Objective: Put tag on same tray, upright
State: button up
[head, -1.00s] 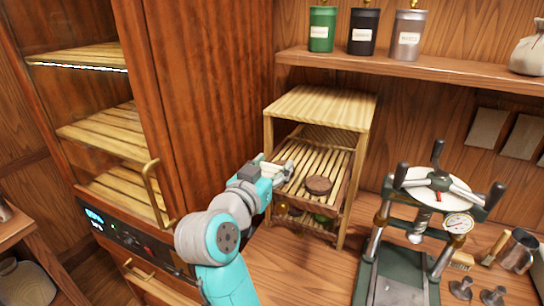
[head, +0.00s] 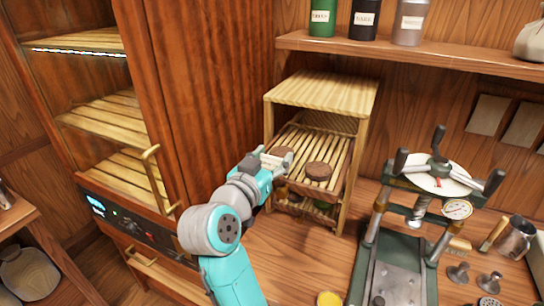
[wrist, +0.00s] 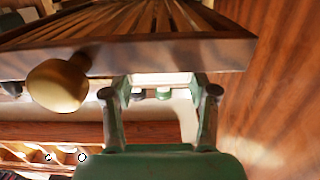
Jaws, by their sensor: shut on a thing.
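A slatted wooden tray (head: 340,160) sticks out of a small bamboo rack. A dark round tea cake (head: 319,171) lies on it, and a second dark shape, likely another cake (head: 283,151), shows just behind my gripper. My gripper (head: 280,162) is at the tray's left front edge. In the wrist view my gripper (wrist: 160,92) is shut on a pale flat piece, likely the tag (wrist: 160,78), close to the tray's front board (wrist: 215,50). The tag's face and lower part are not clear, and I cannot tell whether it touches the tray.
The bamboo rack (head: 322,92) stands around the tray, with a lower tray beneath. A brass knob (wrist: 58,85) sits left of my fingers in the wrist view. A tall wooden cabinet (head: 205,90) is at the left, a press (head: 400,270) at the right.

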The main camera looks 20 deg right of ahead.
jog(key=shift+f, duration=0.35)
jog(key=o, duration=0.8)
jog(key=shift+o, duration=0.2)
jog(key=v, duration=1.2)
jog(key=s+d+f+m+t+h, duration=0.1)
jog(key=s+d+f+t+h, duration=0.2)
jog(key=s+d, duration=0.35)
jog(key=s+d+f+t+h, duration=0.3)
jog(key=s+d+f, duration=0.15)
jog(key=s, duration=0.35)
jog(key=s+a+f+n+g+y, duration=0.2)
jog(key=s+f+n+y, duration=0.8)
jog(key=s+f+y, duration=0.8)
jog(key=s+f+g, duration=0.1)
jog(key=s+f, duration=0.2)
jog(key=s, duration=0.2)
jog(key=shift+s+a+g, duration=0.2)
jog(key=shift+s+g, duration=0.05)
jog(key=shift+g, duration=0.05)
